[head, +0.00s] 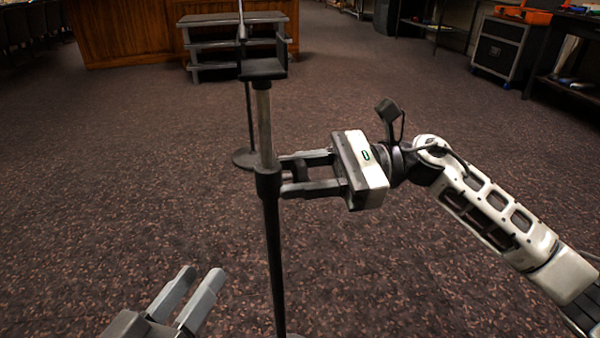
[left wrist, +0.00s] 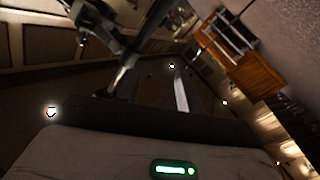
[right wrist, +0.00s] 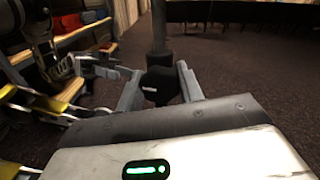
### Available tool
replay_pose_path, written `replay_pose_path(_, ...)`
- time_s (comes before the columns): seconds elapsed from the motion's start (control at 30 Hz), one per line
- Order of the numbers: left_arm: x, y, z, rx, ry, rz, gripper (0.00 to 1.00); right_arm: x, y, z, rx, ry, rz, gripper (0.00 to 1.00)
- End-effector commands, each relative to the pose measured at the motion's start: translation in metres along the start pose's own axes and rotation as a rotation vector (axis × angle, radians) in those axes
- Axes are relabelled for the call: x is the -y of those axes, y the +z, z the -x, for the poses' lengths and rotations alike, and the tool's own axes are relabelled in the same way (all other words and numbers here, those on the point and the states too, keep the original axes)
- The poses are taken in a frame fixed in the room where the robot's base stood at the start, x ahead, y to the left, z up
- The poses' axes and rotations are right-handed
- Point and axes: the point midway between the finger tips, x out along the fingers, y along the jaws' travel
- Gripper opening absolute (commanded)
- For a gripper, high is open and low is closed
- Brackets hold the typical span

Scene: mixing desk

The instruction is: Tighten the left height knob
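A dark upright stand (head: 273,250) rises through the middle of the head view, with a collar (head: 268,183) where a thinner, lighter tube goes in. A black height knob (right wrist: 160,86) is at the collar, between the fingers of my right gripper (head: 287,173). In the right wrist view both fingers (right wrist: 158,80) lie against its sides, so the gripper looks shut on it; the knob is mostly hidden in the head view. My left gripper (head: 198,277) is low at the left, open and empty, apart from the stand. It also shows open in the left wrist view (left wrist: 155,75).
A small dark plate (head: 262,69) tops the tube. Another stand's round base (head: 244,158) is on the floor behind. A grey shelf unit (head: 236,45) and a wooden desk (head: 125,30) stand further back. A black case (head: 503,48) is at the right. Carpet around is clear.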

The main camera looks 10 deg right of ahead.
Motion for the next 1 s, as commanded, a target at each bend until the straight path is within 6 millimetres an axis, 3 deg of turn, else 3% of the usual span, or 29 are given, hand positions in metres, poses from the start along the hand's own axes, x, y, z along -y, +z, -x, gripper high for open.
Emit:
replay_pose_path(0.1, -0.002, -0.002, 0.000, 0.011, 0.002, 0.012, 0.36, 0.000, 0.001, 0.000, -0.001, 0.000, -0.052, 0.14)
replay_pose_path(0.2, -0.001, 0.015, 0.008, 0.094, -0.031, 0.092, 0.36, 0.001, 0.003, 0.001, -0.001, 0.000, -0.173, 0.14)
replay_pose_path(0.4, 0.001, 0.021, 0.010, 0.138, -0.054, 0.072, 0.36, 0.001, 0.001, 0.001, -0.001, 0.000, -0.363, 0.14)
replay_pose_path(0.7, 0.002, 0.022, 0.009, 0.138, -0.056, 0.064, 0.36, 0.000, -0.001, 0.001, -0.001, 0.000, -0.375, 0.14)
replay_pose_path(0.73, 0.002, 0.022, 0.009, 0.137, -0.056, 0.064, 0.36, 0.000, -0.001, 0.001, -0.001, 0.000, -0.375, 0.46)
replay_pose_path(0.8, 0.002, 0.022, 0.009, 0.137, -0.056, 0.064, 0.36, 0.000, -0.001, 0.001, -0.001, 0.000, -0.374, 0.59)
replay_pose_path(1.0, 0.002, 0.022, 0.009, 0.137, -0.056, 0.064, 0.36, 0.000, -0.001, 0.001, -0.001, 0.000, -0.373, 0.59)
